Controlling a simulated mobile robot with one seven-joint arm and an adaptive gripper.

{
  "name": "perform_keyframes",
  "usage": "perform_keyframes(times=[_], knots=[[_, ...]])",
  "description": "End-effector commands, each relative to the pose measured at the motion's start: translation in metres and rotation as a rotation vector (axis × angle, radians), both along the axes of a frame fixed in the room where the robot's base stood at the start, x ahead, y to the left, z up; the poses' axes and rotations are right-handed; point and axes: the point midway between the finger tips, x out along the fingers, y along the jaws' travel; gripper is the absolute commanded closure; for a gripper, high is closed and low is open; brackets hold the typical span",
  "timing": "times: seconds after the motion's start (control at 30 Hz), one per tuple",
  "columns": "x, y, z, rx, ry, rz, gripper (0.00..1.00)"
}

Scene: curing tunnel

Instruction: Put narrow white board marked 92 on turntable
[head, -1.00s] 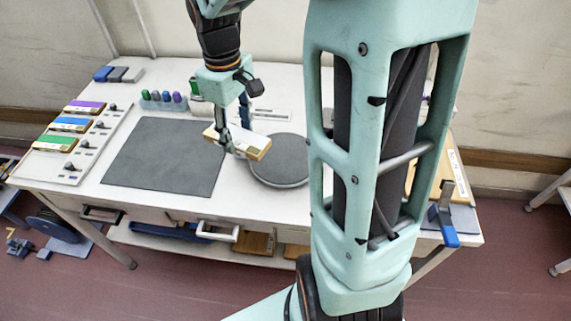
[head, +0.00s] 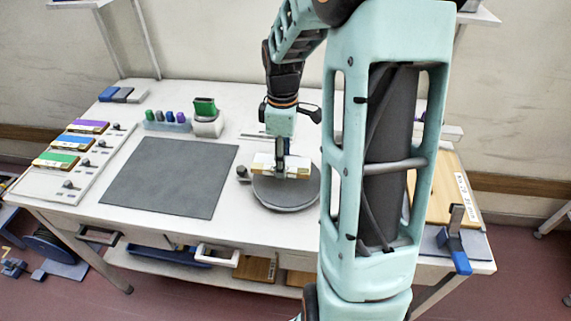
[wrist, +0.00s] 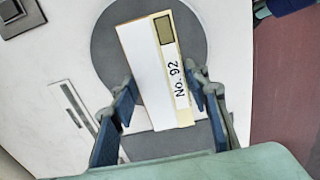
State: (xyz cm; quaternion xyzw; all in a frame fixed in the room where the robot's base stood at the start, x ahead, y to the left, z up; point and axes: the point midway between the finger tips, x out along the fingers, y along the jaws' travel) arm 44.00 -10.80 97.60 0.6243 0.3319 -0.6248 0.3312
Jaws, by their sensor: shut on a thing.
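The narrow white board marked "No. 92" (wrist: 150,75) shows in the wrist view between my gripper's blue-padded fingers (wrist: 163,108). Its lettering and a dark olive square are on its right-hand strip. In the head view the board (head: 296,169) is over the back half of the round dark grey turntable (head: 287,195). My gripper (head: 281,165) is shut on the board from above. The turntable's rim also shows around the board in the wrist view (wrist: 104,45). I cannot tell whether the board touches the turntable.
A dark grey mat (head: 170,177) lies left of the turntable. A rack with purple, blue and green boards (head: 75,150) is at the far left. Coloured bottles (head: 167,122) and a green-topped block (head: 205,117) stand behind the mat. My arm hides part of the right side.

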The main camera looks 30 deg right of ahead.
Motion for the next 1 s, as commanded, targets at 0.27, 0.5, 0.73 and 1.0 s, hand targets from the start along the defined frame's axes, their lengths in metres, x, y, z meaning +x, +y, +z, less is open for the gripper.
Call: perform_keyframes(times=[0.27, 0.5, 0.73, 1.0], knots=[[0.005, -0.015, -0.019, -0.001, -0.001, 0.000, 0.82], [0.006, -0.020, -0.052, 0.000, 0.002, 0.001, 0.82], [0.007, -0.021, -0.056, -0.001, -0.002, 0.001, 0.82], [0.006, -0.020, -0.059, -0.001, -0.002, 0.001, 0.50]])
